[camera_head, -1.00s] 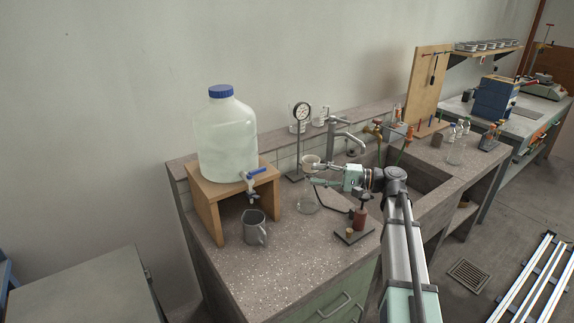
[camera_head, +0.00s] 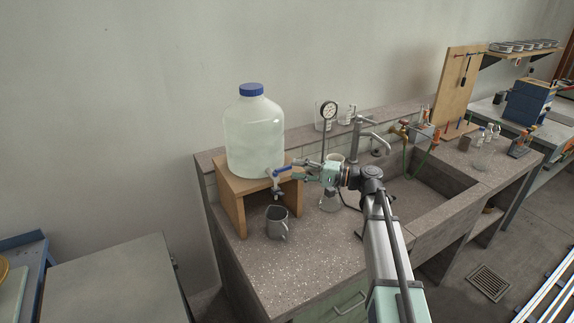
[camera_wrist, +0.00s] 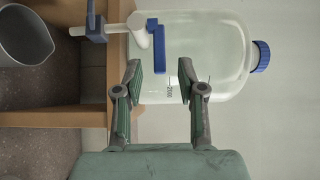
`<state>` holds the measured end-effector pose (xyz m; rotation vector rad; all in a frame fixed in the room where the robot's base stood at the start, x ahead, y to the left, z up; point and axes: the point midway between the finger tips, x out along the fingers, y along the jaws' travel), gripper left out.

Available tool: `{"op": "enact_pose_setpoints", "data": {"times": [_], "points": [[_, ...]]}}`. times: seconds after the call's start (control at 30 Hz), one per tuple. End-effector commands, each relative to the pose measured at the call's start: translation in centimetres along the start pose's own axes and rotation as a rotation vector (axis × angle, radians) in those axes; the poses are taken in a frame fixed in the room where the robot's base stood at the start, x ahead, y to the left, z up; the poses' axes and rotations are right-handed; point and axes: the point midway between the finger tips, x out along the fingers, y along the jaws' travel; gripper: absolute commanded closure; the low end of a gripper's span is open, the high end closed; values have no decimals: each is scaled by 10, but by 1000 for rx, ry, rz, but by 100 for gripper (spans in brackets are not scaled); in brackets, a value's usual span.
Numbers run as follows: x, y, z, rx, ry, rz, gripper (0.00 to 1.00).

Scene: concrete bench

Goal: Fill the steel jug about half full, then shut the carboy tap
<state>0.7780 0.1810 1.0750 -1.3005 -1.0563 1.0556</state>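The carboy (camera_head: 256,145) is a large clear bottle with a blue cap, holding pale liquid, on a wooden stand (camera_head: 234,200). Its tap (camera_head: 275,177) has a blue lever (camera_head: 288,167) pointing sideways to the right; the lever also shows in the wrist view (camera_wrist: 158,52). The grey steel jug (camera_head: 277,226) stands upright on the bench below the tap. Its open mouth shows in the wrist view (camera_wrist: 24,28), partly cut off; I see no stream, and cannot tell a level inside. My gripper (camera_head: 306,171) is open and empty, fingers (camera_wrist: 163,72) pointing towards the lever, which appears just beyond them.
A glass flask (camera_head: 331,200) stands close under my gripper. The bench front (camera_head: 290,275) is clear.

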Motion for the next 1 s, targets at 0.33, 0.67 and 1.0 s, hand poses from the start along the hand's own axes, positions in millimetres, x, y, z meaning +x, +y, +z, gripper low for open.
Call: {"op": "enact_pose_setpoints", "data": {"times": [0.33, 0.67, 1.0], "points": [[39, 0, 0, 1, 0, 0, 60], [41, 0, 0, 1, 1, 0, 60], [41, 0, 0, 1, 1, 0, 100]]}}
